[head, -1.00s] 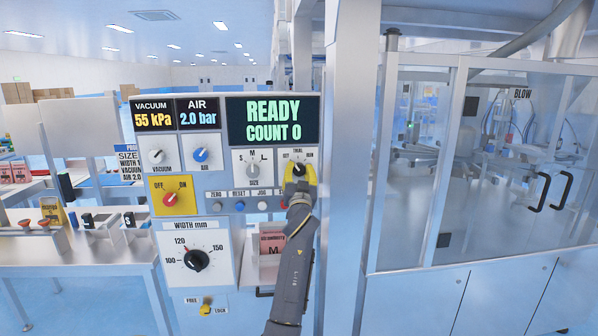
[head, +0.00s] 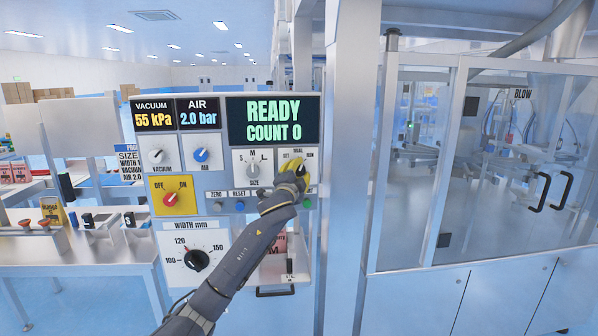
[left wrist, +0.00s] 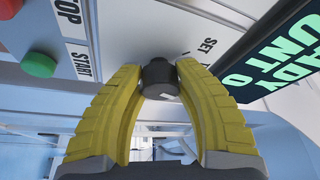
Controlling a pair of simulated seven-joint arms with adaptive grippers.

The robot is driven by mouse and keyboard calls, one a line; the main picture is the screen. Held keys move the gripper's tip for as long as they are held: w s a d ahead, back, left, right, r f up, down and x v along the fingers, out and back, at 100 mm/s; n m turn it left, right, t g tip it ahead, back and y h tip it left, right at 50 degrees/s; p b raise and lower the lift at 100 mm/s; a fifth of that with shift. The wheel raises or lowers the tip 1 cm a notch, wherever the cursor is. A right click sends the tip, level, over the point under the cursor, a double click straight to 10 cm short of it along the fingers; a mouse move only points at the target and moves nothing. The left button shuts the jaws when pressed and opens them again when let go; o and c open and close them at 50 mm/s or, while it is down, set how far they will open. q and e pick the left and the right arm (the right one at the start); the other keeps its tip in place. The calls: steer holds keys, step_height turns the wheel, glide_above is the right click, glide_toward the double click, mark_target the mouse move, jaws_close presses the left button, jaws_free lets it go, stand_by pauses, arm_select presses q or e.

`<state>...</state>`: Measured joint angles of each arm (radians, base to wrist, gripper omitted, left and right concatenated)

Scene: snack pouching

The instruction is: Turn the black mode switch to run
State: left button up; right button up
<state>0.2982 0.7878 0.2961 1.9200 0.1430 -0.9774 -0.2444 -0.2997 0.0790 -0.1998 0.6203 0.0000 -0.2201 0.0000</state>
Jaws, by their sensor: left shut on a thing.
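The black mode switch (head: 300,171) is on the white panel under the READY display, below the labels SET, TRIAL and RUN. My left gripper (head: 296,169) has yellow fingers and is shut on the switch. In the left wrist view the dark round knob (left wrist: 160,77) sits between the two yellow fingertips, with the SET label beside it. The fingers and hand hide part of the switch, and I cannot tell which label its pointer faces. My right gripper is not in view.
The size knob (head: 253,170) is just left of the switch. Small push buttons (head: 239,206) run below, with a green button (left wrist: 38,65) and red stop button close in the wrist view. A metal post (head: 347,150) stands right of the panel.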

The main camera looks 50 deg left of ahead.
arm_select(q)
steer(key=m+g+h, duration=0.1)
steer(key=m, duration=0.3)
steer(key=shift+r+m, duration=0.1)
steer(key=shift+m, duration=0.3)
steer(key=shift+h, duration=0.3)
steer(key=o, duration=1.3)
steer(key=v, duration=1.2)
steer(key=shift+d, duration=0.1)
